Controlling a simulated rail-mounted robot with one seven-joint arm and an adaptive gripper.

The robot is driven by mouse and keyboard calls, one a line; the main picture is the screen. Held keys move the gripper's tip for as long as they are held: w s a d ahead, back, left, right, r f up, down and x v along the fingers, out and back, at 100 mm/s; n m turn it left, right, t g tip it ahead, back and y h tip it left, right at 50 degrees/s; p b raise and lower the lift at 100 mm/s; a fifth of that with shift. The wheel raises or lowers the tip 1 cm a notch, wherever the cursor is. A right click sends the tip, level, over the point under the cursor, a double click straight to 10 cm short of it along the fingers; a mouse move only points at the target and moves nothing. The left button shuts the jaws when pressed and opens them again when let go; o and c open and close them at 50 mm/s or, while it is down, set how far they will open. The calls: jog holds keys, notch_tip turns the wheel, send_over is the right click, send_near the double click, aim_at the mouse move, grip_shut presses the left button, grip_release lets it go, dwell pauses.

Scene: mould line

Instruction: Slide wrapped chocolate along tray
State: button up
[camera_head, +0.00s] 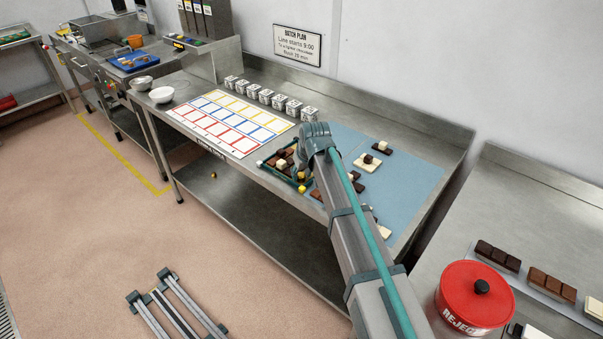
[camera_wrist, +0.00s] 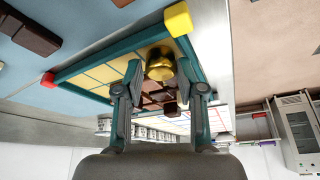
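The tray (camera_head: 264,167) has a teal rim, and the wrist view shows its pale yellow cells (camera_wrist: 105,72) and brown chocolates (camera_wrist: 152,100). A round gold-wrapped chocolate (camera_wrist: 160,66) is in the tray near the end with the yellow corner block (camera_wrist: 178,19). My gripper (camera_wrist: 160,72) is over the tray with its fingers apart, one on each side of the gold chocolate. Small gaps seem to show beside it; contact cannot be told. In the head view my gripper (camera_head: 300,172) and arm hide part of the tray.
A blue mat (camera_head: 410,175) with brown and white chocolates lies right of the tray. A colour-grid sheet (camera_head: 230,122) lies left, with a row of small white containers (camera_head: 265,97) behind. A red reject tub (camera_head: 476,296) stands at lower right. A steel backsplash edges the bench.

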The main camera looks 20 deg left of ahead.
jog(key=shift+o, duration=1.1)
jog(key=v, duration=1.2)
jog(key=shift+a, duration=0.1)
